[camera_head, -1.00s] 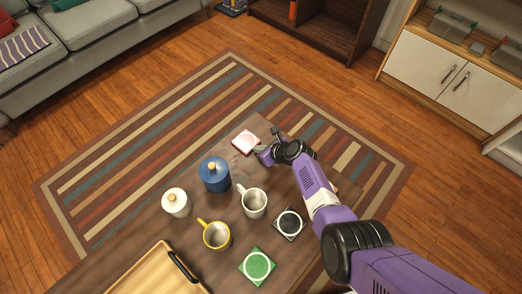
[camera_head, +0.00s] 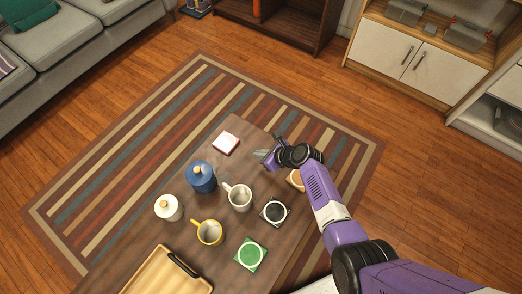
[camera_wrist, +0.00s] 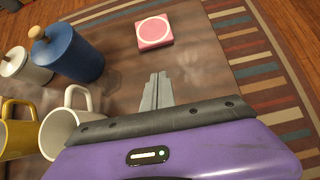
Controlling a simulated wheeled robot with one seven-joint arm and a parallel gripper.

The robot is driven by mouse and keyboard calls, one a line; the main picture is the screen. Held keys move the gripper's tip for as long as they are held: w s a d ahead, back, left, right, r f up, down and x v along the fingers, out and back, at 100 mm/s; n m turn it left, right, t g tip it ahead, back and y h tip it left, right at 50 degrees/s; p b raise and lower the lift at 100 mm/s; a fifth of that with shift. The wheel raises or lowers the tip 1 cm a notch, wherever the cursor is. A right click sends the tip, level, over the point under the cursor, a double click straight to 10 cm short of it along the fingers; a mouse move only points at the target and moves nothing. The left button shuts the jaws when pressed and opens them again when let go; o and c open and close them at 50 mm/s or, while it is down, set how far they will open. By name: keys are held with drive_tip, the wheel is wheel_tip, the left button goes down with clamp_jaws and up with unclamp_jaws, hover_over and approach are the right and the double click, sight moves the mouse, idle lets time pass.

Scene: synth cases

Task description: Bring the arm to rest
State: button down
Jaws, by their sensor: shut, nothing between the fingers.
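My gripper (camera_head: 266,158) is shut and empty, held over the far right part of the wooden table (camera_head: 215,250). In the wrist view its closed fingers (camera_wrist: 157,92) point toward a pink coaster with a pale ring. My purple arm reaches in from the lower right of the head view. The pink coaster (camera_head: 226,142) lies near the table's far end, left of the gripper and apart from it.
On the table stand a blue canister (camera_head: 201,178), a white canister (camera_head: 168,208), a white mug (camera_head: 239,198) and a yellow mug (camera_head: 208,233). Black (camera_head: 275,212), green (camera_head: 250,254) and orange (camera_head: 296,180) coasters and a wooden tray (camera_head: 150,285) lie there too.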

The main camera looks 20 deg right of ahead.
drive_tip(key=shift+s+d+r, duration=0.2)
drive_tip(key=shift+s+r, duration=0.05)
drive_tip(key=shift+r, duration=0.05)
